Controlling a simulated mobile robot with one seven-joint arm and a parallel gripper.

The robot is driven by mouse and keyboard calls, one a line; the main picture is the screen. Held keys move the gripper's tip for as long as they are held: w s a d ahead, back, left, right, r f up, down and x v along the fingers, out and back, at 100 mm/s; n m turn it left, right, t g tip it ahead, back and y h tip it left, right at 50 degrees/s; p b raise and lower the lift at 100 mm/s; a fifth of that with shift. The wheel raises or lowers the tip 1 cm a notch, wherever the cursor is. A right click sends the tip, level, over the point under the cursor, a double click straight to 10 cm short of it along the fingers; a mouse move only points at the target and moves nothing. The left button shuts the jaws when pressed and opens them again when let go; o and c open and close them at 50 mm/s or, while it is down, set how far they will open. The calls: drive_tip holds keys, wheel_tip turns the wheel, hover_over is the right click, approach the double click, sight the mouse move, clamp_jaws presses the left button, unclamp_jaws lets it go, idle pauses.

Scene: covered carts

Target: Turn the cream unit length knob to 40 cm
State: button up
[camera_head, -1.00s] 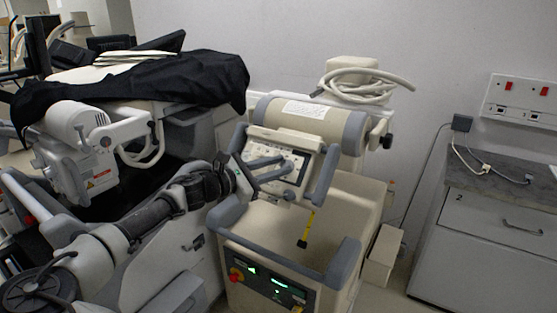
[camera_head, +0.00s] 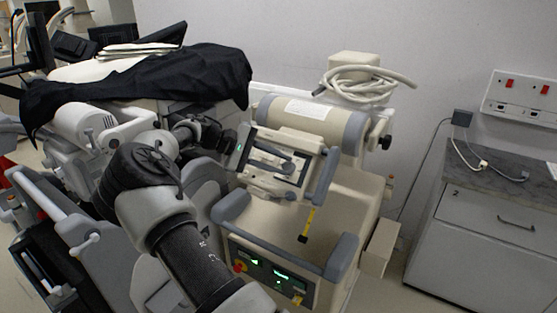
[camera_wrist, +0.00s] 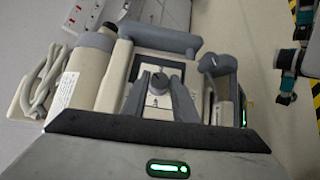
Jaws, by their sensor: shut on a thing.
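The cream unit (camera_head: 305,137) is a boxy head with a panel and grey handles, on a cream cart. It fills the middle of the wrist view (camera_wrist: 113,90). A small dark knob (camera_wrist: 158,82) sits on its panel in the wrist view, between the tips of my two grey fingers. My gripper (camera_wrist: 158,88) is shut on this knob. In the head view my gripper (camera_head: 286,165) reaches in from the left, its fingers against the panel. The knob is hidden or too small to tell there. Its scale marks and pointer cannot be read.
Grey handles (camera_head: 322,178) flank the panel, close to my fingers. A yellow tape (camera_head: 308,222) hangs below. A black cover (camera_head: 150,85) lies over the cart at left. A coiled cable (camera_head: 370,80) sits behind; a grey cabinet (camera_head: 490,240) stands right.

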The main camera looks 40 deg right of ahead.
drive_tip(key=m+y+p, duration=0.1)
drive_tip(key=m+y, duration=0.1)
drive_tip(key=m, duration=0.1)
drive_tip(key=r+m+y+p, duration=0.1)
drive_tip(key=y, duration=0.1)
drive_tip(key=shift+d+m+p, duration=0.35)
drive_tip(key=shift+d+m, duration=0.05)
drive_tip(key=shift+d+m+t+y+p, duration=0.15)
drive_tip(key=shift+m+t+y+p, duration=0.45)
drive_tip(key=shift+m+y, duration=0.7)
drive_tip(key=shift+m, duration=0.4)
drive_tip(key=o, duration=1)
drive_tip(key=shift+o, duration=0.2)
